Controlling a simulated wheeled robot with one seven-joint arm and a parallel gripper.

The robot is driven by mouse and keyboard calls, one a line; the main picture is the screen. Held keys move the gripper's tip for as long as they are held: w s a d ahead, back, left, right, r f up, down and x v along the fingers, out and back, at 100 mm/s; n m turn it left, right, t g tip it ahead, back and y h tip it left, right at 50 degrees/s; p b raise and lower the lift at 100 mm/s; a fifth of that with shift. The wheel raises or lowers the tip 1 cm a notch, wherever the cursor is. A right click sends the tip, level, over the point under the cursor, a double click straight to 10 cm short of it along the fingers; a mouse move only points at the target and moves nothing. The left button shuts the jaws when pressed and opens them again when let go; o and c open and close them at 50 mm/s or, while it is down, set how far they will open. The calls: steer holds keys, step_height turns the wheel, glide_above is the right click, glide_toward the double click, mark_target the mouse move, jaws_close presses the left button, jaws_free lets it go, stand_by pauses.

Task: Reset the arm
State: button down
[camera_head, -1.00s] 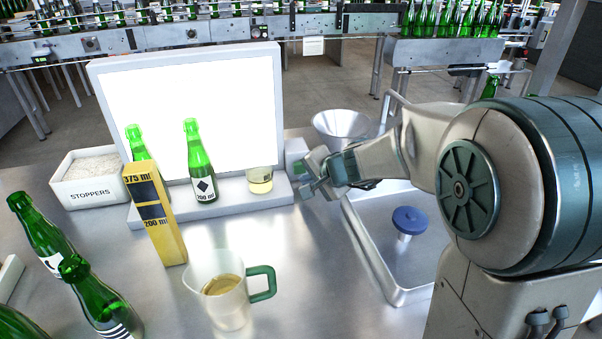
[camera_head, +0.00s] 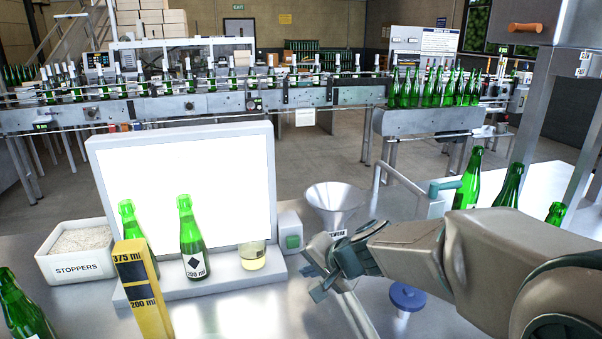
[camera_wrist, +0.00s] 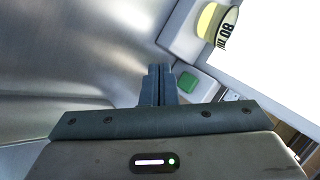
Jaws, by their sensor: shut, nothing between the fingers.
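My gripper (camera_head: 318,277) is in front of the right end of the light panel, above the metal table, near the green-button box. Its fingers are shut and empty, and the wrist view shows the fingers (camera_wrist: 157,84) together with nothing between them. My arm comes in from the right side of the head view. In the wrist view, the bare table lies to the left of the fingers, and the green button (camera_wrist: 187,83) and a small labelled glass (camera_wrist: 217,25) lie to the right.
The bright panel (camera_head: 185,160) has two green bottles (camera_head: 192,240) and the glass (camera_head: 252,256) before it. A yellow gauge block (camera_head: 143,292), stoppers bin (camera_head: 75,255), funnel (camera_head: 334,203) and blue-topped item (camera_head: 407,297) stand around. More bottles (camera_head: 508,187) stand at right.

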steer(key=s+d+r+n+g+h+p, duration=0.2)
steer(key=s+d, duration=0.4)
steer(key=s, duration=0.3)
steer(key=s+d+r+n+g+h+p, duration=0.1)
steer(key=s+d+r+n+h+p, duration=0.1)
steer(key=s+d, duration=0.4)
steer(key=s+n+h+p, duration=0.1)
steer(key=s, duration=0.2)
steer(key=shift+s+d+r+n+g+h+p, duration=0.2)
steer(key=shift+d+n+g+h+p, duration=0.1)
steer(key=shift+d+g+h+p, duration=0.1)
